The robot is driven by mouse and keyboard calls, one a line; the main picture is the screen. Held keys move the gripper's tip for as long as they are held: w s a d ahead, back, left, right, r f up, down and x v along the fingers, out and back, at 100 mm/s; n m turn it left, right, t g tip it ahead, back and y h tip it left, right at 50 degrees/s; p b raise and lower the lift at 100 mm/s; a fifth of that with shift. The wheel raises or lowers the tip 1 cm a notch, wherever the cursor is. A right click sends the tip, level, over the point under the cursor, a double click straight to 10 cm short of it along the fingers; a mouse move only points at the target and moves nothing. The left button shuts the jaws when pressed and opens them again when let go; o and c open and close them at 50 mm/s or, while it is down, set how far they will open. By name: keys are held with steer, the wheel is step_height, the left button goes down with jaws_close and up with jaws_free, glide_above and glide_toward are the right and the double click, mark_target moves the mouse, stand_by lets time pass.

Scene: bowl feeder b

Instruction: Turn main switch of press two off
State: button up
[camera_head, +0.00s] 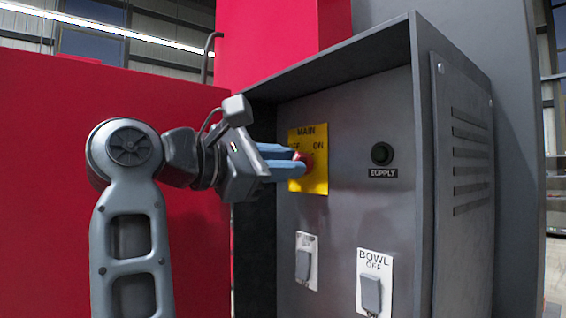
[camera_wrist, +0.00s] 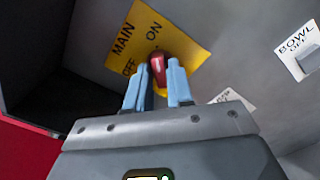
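The main switch of a press is a red handle (camera_wrist: 158,68) on a yellow plate (camera_wrist: 182,38) marked MAIN, OFF and ON. In the head view the yellow plate (camera_head: 318,178) is on the grey panel, and the red handle (camera_head: 305,163) is partly hidden by my fingers. My gripper (camera_wrist: 159,80) has its blue fingers on either side of the handle, with the handle filling the narrow gap; it looks shut on it. In the wrist view the plate appears tilted, and the handle's far end points roughly towards ON. My gripper (camera_head: 296,161) reaches in from the left.
Lower down are a BOWL switch (camera_head: 371,294) and another switch (camera_head: 303,265) with a hidden label. The grey cabinet's hood (camera_head: 345,57) juts out above. A red panel (camera_head: 200,260) stands at left.

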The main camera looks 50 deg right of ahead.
jaws_close()
steer(key=shift+w+n+b, duration=0.15)
steer(key=shift+n+b, duration=2.95)
steer(key=shift+n, duration=5.8)
steer(key=shift+o, duration=2)
jaws_free()
